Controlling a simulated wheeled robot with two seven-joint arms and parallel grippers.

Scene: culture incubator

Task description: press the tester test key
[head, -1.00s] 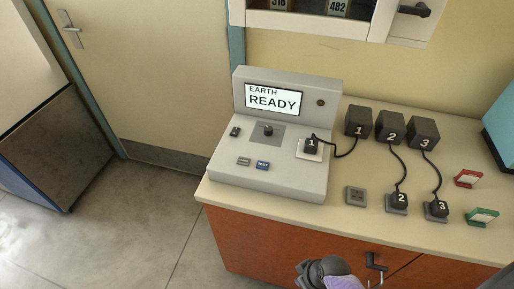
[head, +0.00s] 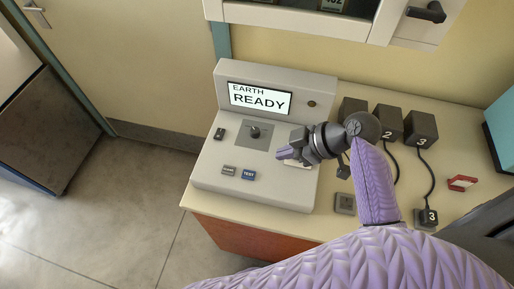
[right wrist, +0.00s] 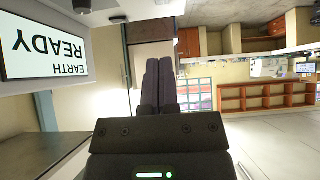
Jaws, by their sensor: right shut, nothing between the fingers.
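The grey tester (head: 262,190) stands on the counter, and its screen (head: 260,98) reads EARTH READY. The blue TEST key (head: 249,174) is on its front panel, beside a grey key (head: 229,170). My right gripper (head: 284,154) is shut and empty. It is over the right part of the panel, to the right of the TEST key and apart from it in the picture. My right arm hides the tester's socket area and the plug in it. In the right wrist view the shut fingers (right wrist: 158,85) point past the screen (right wrist: 45,50). My left gripper is out of view.
Black boxes, two showing labels 2 (head: 389,124) and 3 (head: 421,128), stand right of the tester with cables. A red-framed card (head: 462,183) lies at right. A cabinet hangs above.

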